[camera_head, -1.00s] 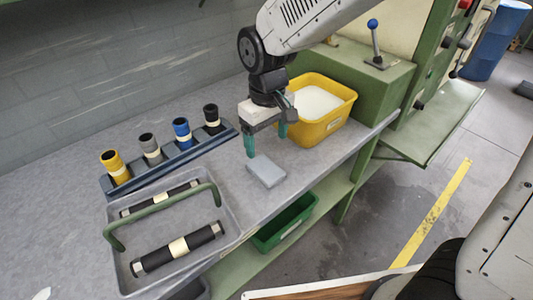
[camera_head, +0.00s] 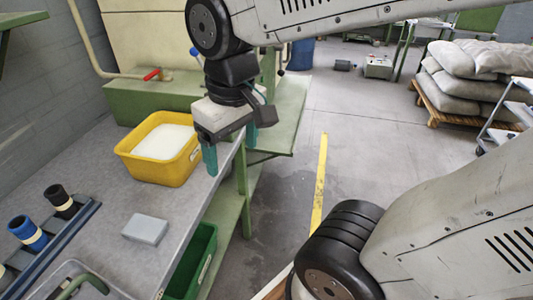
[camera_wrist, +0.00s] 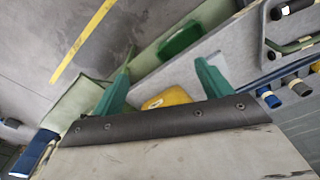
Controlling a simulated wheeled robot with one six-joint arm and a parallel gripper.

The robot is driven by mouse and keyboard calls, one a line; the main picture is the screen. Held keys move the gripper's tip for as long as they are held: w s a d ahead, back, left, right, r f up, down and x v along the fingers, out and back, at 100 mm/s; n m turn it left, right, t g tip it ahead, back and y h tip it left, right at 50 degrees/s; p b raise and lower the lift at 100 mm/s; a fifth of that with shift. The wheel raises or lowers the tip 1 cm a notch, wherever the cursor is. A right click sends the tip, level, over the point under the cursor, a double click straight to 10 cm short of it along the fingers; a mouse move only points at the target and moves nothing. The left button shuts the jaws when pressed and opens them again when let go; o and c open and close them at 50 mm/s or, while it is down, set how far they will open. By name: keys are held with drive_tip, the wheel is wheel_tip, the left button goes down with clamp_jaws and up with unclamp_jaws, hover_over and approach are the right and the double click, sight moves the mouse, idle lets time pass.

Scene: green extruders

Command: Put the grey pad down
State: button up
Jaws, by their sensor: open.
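The grey pad (camera_head: 145,229) lies flat on the grey bench top (camera_head: 112,262), in front of the yellow tub. My gripper (camera_head: 232,152) is open and empty. It is raised near the bench's front edge, to the right of the pad and apart from it. In the wrist view its two green fingers (camera_wrist: 160,80) are spread with nothing between them.
A yellow tub (camera_head: 128,153) of white material stands on the bench. A rack (camera_head: 62,232) with coloured cylinders is at the left, beside a grey tray (camera_head: 100,278). A green bin (camera_head: 206,240) sits below the bench edge. Open floor (camera_head: 285,190) lies to the right.

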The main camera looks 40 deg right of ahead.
drive_tip(key=s+d+m, duration=0.1)
drive_tip(key=s+d, duration=0.2)
drive_tip(key=s, duration=0.2)
drive_tip(key=shift+s+m, duration=0.3)
drive_tip(key=shift+s, duration=0.05)
drive_tip(key=shift+o, duration=0.5)
drive_tip(key=shift+a, duration=0.1)
idle(0.4)
drive_tip(key=n+g, duration=0.1)
drive_tip(key=n, duration=0.6)
hover_over(144, 227)
drive_tip(key=f, duration=1.3)
drive_tip(key=shift+s+a+f, duration=0.1)
drive_tip(key=shift+a+f, duration=0.1)
drive_tip(key=shift+f, duration=0.2)
drive_tip(key=f, duration=0.7)
drive_tip(key=shift+w+d+f, duration=0.2)
drive_tip(key=shift+w+f, duration=0.05)
drive_tip(key=shift+f, duration=0.05)
